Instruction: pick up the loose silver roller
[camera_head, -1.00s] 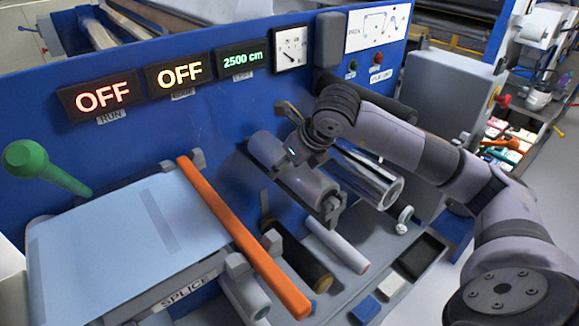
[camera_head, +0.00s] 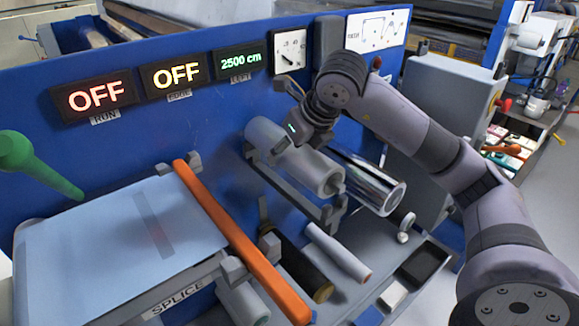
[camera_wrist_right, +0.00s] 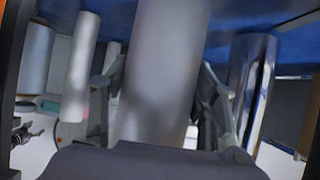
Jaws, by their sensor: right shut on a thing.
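The loose silver roller is a matte grey cylinder (camera_head: 318,173) in the head view. It is up off its dark bracket (camera_head: 285,187), with a gap showing below it. My right gripper (camera_head: 297,138) comes from above and is shut around the roller's middle. In the right wrist view the roller (camera_wrist_right: 165,60) stands between the two fingers, one on each side of it. The fingertips are partly hidden by the roller in the head view. My left gripper is not in view.
A shiny chrome roller (camera_head: 367,181) is mounted close to the right of the held roller. Below are a pale roller (camera_head: 338,252) and a dark roller (camera_head: 300,268). An orange bar (camera_head: 240,240) borders the splice table (camera_head: 110,250) at the left. The blue panel (camera_head: 215,120) stands behind.

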